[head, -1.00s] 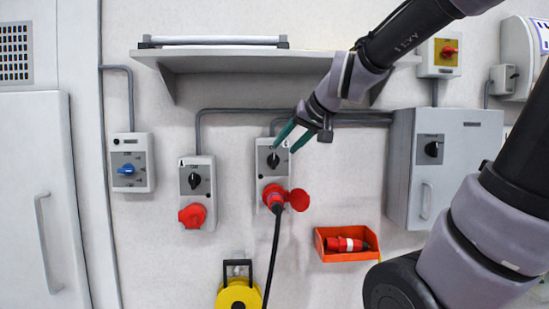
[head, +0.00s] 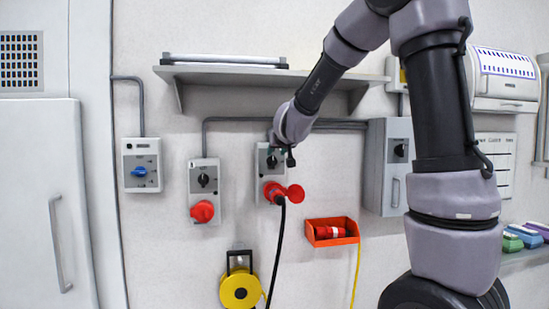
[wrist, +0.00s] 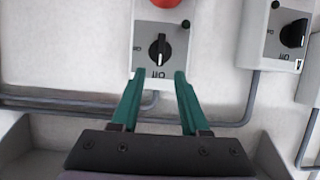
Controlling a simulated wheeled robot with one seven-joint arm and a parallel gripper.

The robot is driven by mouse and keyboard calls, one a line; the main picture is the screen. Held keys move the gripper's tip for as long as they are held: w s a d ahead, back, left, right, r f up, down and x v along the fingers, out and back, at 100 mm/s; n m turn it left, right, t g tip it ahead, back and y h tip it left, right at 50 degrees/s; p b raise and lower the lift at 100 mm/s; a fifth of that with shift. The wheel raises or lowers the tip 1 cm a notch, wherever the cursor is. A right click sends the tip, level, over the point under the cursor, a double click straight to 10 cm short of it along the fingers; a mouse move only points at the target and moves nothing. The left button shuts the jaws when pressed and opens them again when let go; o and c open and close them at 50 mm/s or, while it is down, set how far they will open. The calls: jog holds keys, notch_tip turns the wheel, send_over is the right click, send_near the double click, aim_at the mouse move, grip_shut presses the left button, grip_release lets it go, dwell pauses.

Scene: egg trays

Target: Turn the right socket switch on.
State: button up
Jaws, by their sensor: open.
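The right socket box (head: 263,186) is grey on the wall, with a black rotary switch (head: 271,161) and a red socket with a plug in it (head: 273,191) below. In the wrist view, which is upside down, the switch knob (wrist: 160,49) stands in line with the box's length. My gripper (wrist: 159,73) has its two green fingers apart, with the tips just short of the knob and nothing between them. In the head view my gripper (head: 274,146) is at the box's top, and my wrist partly covers it.
The left socket box (head: 194,177) has a similar black switch and red socket. A blue-knobbed box (head: 126,159) is farther left. A shelf (head: 225,74) juts out above. An orange bin (head: 312,240) and a yellow reel (head: 232,291) are below. A black cable (head: 277,250) hangs from the plug.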

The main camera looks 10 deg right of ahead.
aim_at(273, 157)
jog(key=x, duration=0.5)
jog(key=shift+w+f, duration=0.1)
jog(key=shift+w, duration=0.3)
grip_shut()
